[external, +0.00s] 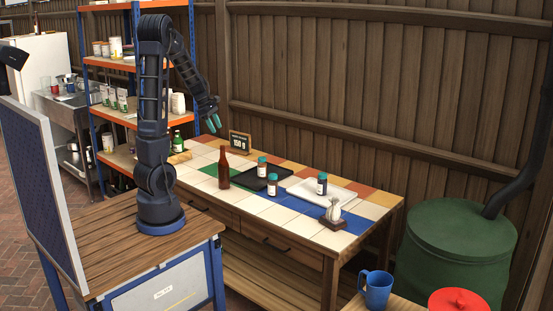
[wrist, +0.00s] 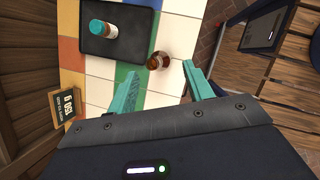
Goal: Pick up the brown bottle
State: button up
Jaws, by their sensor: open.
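The brown bottle (external: 223,170) stands upright on the tiled table (external: 365,209), in front of the black tray. In the wrist view I see the brown bottle (wrist: 158,61) from above, beyond the fingertips and roughly between their lines. My gripper (external: 214,124) is above the table, up and slightly left of the bottle, and apart from it. In the wrist view my gripper (wrist: 160,80) shows two teal fingers spread apart, with nothing between them.

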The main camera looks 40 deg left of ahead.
aim_at(222, 147)
jog(key=w+f+n, duration=0.1)
jog(key=f, duration=0.3)
jog(key=w+f, duration=0.1)
jog(key=f, duration=0.3)
jog(key=w+f+n, duration=0.1)
jog(key=f, duration=0.3)
jog(key=shift+w+d+f+n, duration=0.1)
jog(key=shift+w+f+n, duration=0.05)
jog(key=shift+w+n, duration=0.2)
grip_shut()
